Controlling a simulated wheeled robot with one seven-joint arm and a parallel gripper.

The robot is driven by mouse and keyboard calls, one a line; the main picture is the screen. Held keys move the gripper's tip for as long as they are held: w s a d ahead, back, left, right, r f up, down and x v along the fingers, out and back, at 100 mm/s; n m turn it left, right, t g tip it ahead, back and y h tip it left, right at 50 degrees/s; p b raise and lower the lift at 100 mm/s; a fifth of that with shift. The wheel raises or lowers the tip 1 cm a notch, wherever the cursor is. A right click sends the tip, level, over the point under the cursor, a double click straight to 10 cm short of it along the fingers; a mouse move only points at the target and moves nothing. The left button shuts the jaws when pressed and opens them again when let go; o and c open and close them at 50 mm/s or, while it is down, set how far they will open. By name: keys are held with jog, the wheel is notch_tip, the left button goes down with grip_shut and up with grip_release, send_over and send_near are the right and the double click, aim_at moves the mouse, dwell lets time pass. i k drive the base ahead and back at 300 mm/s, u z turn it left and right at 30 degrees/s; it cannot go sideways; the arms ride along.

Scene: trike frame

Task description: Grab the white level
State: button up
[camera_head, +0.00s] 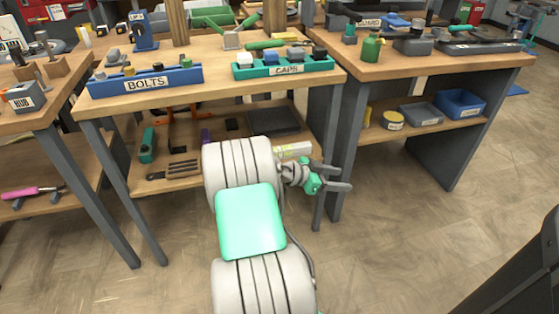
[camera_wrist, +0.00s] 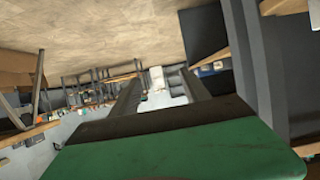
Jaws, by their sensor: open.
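A white, bar-shaped object with a yellowish-green mark, which looks like the white level (camera_head: 293,150), lies on the lower shelf of the middle workbench. My arm hides its left part. My gripper (camera_head: 342,178) is open and empty in front of that bench's right leg, just right of and nearer than the white object. Its two grey fingers point right. In the wrist view the fingers of my gripper (camera_wrist: 160,83) are spread apart, with only the distant room between them. I cannot make out the level there.
The middle bench's upper top (camera_head: 215,90) carries a blue BOLTS rack (camera_head: 146,81) and a green CAPS rack (camera_head: 284,66). Its legs and the right bench's leg (camera_head: 340,150) stand close to my gripper. A blue bin (camera_head: 460,104) sits on the right shelf. The floor (camera_head: 400,250) at right is clear.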

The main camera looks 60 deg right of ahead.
aim_at(297, 149)
jog(key=i, duration=1)
